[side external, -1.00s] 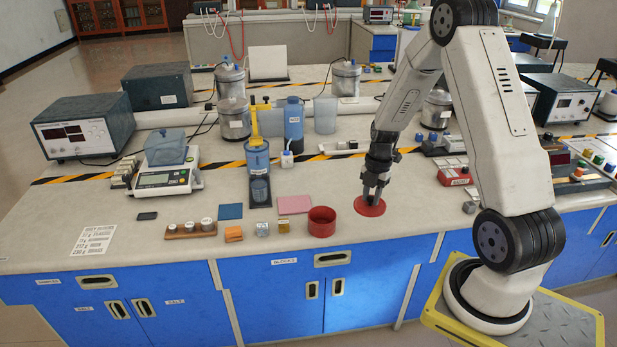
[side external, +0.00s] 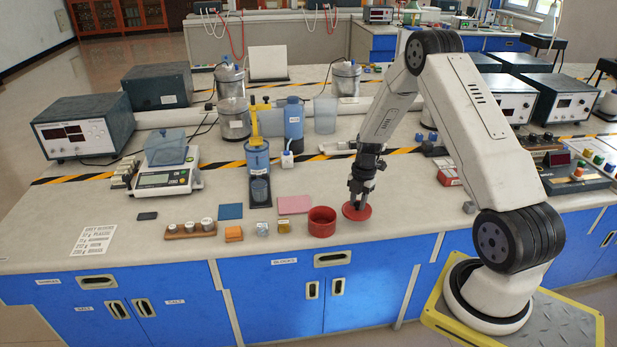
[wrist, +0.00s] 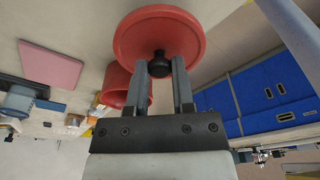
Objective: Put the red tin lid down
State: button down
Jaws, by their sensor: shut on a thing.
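The red tin lid (side external: 357,212) is a round disc with a dark knob, just right of the open red tin (side external: 321,222) in the side view. My gripper (side external: 359,204) is above the lid with its fingers shut on the knob. In the wrist view the lid (wrist: 160,38) shows beyond the fingertips (wrist: 160,68), with the black knob between them. The red tin (wrist: 118,88) is partly hidden behind a finger. I cannot tell whether the lid touches the bench or hangs a little above it.
The bench's front edge is close below. The bench right of the lid (side external: 420,205) is mostly clear.

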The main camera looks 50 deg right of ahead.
aim_at(357, 208)
jog(key=shift+w+d+f, duration=0.1)
jog(key=shift+w+f, duration=0.05)
jog(key=shift+f, duration=1.55)
jog(key=shift+f, duration=0.15)
jog(key=shift+c, duration=2.4)
grip_release()
notch_tip(357, 208, up, 12)
jog(key=d, duration=0.1)
jog(key=shift+d, duration=0.4)
